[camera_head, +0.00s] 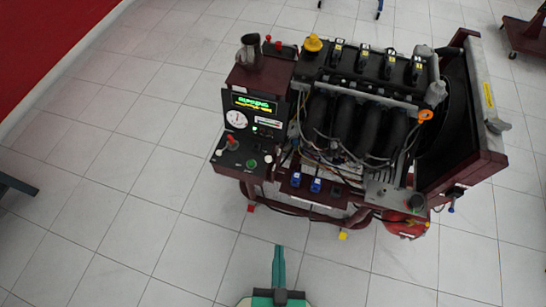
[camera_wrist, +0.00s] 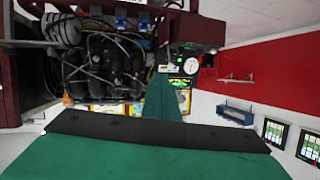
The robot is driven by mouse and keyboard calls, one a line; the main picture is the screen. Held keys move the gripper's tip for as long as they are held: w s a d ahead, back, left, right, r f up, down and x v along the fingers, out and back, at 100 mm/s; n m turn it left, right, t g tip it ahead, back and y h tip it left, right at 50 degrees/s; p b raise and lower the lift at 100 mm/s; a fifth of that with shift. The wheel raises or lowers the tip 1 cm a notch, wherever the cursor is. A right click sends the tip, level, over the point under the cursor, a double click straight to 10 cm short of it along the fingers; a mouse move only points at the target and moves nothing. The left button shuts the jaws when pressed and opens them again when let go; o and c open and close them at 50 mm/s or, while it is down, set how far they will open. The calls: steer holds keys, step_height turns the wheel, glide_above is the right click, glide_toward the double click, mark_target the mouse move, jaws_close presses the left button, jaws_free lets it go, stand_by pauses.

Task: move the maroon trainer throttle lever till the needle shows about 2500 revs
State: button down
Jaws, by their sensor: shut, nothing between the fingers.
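The maroon trainer (camera_head: 235,178) stands in the middle of the head view, with a black control panel on its left side. The throttle lever, with a red knob (camera_head: 229,141), stands up from the sloping panel. The round white gauge (camera_head: 236,119) is above it; its needle is too small to read. The gauge also shows in the wrist view (camera_wrist: 190,66), upside down. My gripper (camera_head: 279,248) is at the bottom of the head view, fingers together and empty, well apart from the lever. Its green fingers (camera_wrist: 163,97) hide part of the trainer in the wrist view.
A lit green display (camera_head: 254,104) is beside the gauge. The engine (camera_head: 360,110) with hoses and wires fills the trainer's right side.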

mark_target(271, 159)
steer(key=w+d+f+m+g+y, duration=0.1)
steer(key=w+d+f+m+g, duration=0.2)
steer(key=w+f, duration=0.5)
steer(key=w+d+f+m+g+y, duration=0.15)
steer(key=w+f+m, duration=0.35)
steer(key=f, duration=0.7)
steer(key=w+d+r+m+t+y, duration=0.1)
steer(key=w+d+r+y, duration=0.2)
steer(key=w+r+y, duration=0.35)
steer(key=w+d+r+t+y, duration=0.15)
steer(key=w+r+y, duration=0.25)
steer(key=w+r, duration=0.55)
steer(key=w+d+f+x, duration=0.1)
steer(key=x, duration=1)
steer(key=s, duration=0.1)
steer(key=s+a, duration=0.1)
steer(key=s, duration=0.2)
steer(key=shift+a+r, duration=0.3)
steer(key=shift+r, duration=0.05)
